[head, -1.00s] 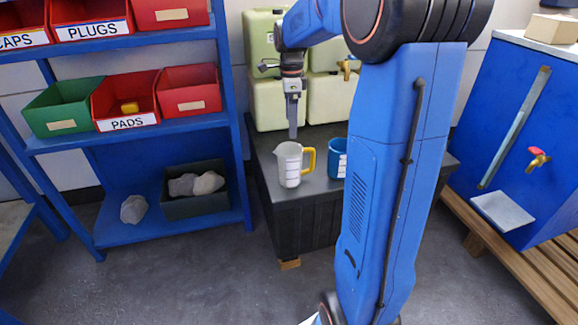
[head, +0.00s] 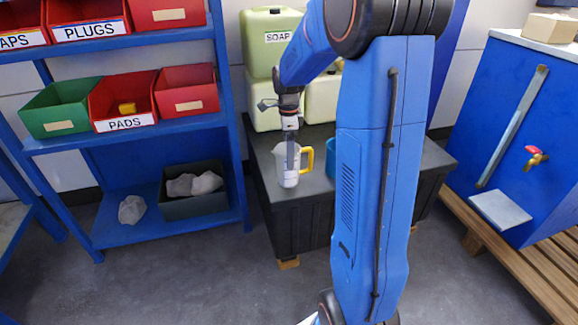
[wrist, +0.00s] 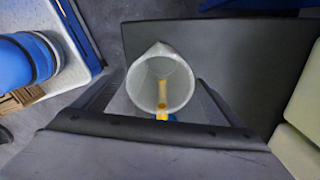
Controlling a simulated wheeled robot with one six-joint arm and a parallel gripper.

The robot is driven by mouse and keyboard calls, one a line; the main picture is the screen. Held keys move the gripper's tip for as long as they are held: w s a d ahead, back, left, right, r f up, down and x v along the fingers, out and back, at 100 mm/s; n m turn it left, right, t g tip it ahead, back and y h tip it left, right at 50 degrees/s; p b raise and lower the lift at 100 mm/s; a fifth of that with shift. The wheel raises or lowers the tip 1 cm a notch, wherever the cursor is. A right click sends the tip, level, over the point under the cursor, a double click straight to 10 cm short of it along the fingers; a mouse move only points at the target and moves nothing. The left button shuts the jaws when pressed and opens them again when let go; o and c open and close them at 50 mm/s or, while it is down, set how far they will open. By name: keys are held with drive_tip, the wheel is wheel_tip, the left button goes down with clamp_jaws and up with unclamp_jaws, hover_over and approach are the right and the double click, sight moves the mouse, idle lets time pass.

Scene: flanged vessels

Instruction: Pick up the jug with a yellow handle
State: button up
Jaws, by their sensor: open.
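The pale translucent jug (head: 287,178) with a yellow handle (head: 308,158) stands upright on a dark grey crate-like stand (head: 268,172). In the head view my gripper (head: 291,166) points down over the jug, a finger overlapping its near side. In the wrist view the jug's round mouth (wrist: 163,60) faces me, spout at the top. My gripper's dark fingers (wrist: 160,84) are open, one on each side of the jug. Part of the yellow handle (wrist: 162,116) shows low in the mouth's area, partly covered by the gripper body. Contact with the jug cannot be told.
A blue cup (head: 331,158) stands right of the jug, mostly hidden by my arm. Pale green canisters (head: 270,40) stand behind. A blue shelf (head: 110,232) with bins is at left. A blue tank (head: 500,130) on a wooden pallet is at right. Grey floor lies in front.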

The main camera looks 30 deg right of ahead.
drive_tip(key=shift+f, duration=0.25)
drive_tip(key=c, duration=1.5)
